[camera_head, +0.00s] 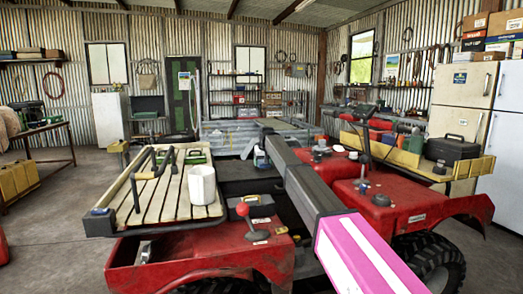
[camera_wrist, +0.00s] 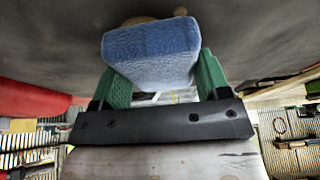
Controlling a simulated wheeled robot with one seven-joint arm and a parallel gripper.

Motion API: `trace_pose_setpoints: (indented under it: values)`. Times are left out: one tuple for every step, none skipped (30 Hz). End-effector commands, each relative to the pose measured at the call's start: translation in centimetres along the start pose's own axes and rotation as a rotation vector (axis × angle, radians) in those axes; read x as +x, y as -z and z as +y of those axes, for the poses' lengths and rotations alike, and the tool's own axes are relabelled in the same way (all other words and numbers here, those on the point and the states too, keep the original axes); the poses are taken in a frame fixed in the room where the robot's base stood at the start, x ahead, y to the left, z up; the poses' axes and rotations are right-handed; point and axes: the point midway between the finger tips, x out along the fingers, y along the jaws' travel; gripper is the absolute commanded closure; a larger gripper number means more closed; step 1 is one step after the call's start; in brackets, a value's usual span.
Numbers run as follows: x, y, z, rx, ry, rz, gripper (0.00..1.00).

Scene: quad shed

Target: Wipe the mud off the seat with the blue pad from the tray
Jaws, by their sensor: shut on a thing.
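My gripper (camera_wrist: 152,80) is shut on the blue pad (camera_wrist: 150,52), which sits between its two green fingers in the wrist view. Beyond the pad, a dark grey surface (camera_wrist: 50,45) fills the top of the wrist view, with a faint brownish patch (camera_wrist: 150,18) just behind the pad. I cannot tell whether the pad touches that surface. In the head view, the dark seat (camera_head: 238,168) lies mid-quad, partly covered by my arm. The mud cannot be made out there, and my gripper is not clearly visible. The slatted wooden tray (camera_head: 133,213) is on the left rack.
A white cup (camera_head: 202,184) and a dark bent-handled tool (camera_head: 150,165) are on the tray. A red-knobbed lever (camera_head: 248,222) rises from the red bodywork. The handlebar (camera_head: 366,140) stands right of my arm. A black case (camera_head: 452,149) sits on the right rack.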

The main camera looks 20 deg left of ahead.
Motion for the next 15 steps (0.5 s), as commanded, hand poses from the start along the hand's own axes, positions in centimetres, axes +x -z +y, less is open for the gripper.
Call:
trace_pose_setpoints:
  values:
    - [-1.6,0.8,0.2,0.001,-0.001,0.006,0.53]
    - [-1.6,0.8,0.2,0.001,-0.001,0.005,0.53]
    - [-1.8,0.9,0.3,0.002,-0.001,0.004,0.53]
    - [-2.0,1.0,0.4,0.002,-0.001,0.004,0.53]
    - [-2.3,1.1,0.5,0.002,-0.001,0.003,0.53]
    - [-2.6,1.2,0.6,0.003,-0.001,0.003,0.53]
    - [-2.8,1.4,0.7,0.003,-0.001,0.003,0.53]
    - [-3.1,1.5,0.8,0.003,-0.001,0.003,0.53]
    - [-3.4,1.7,0.9,0.004,-0.002,0.003,0.53]
    - [-3.7,1.8,0.9,0.004,-0.002,0.003,0.53]
    - [-4.0,1.9,1.0,0.004,-0.002,0.004,0.53]
    - [-4.3,2.1,1.1,0.005,-0.002,0.004,0.53]
    - [-4.5,2.2,1.2,0.005,-0.002,0.004,0.53]
    - [-4.7,2.4,1.2,0.005,-0.002,0.004,0.53]
    - [-5.0,2.5,1.4,0.006,-0.002,0.004,0.53]
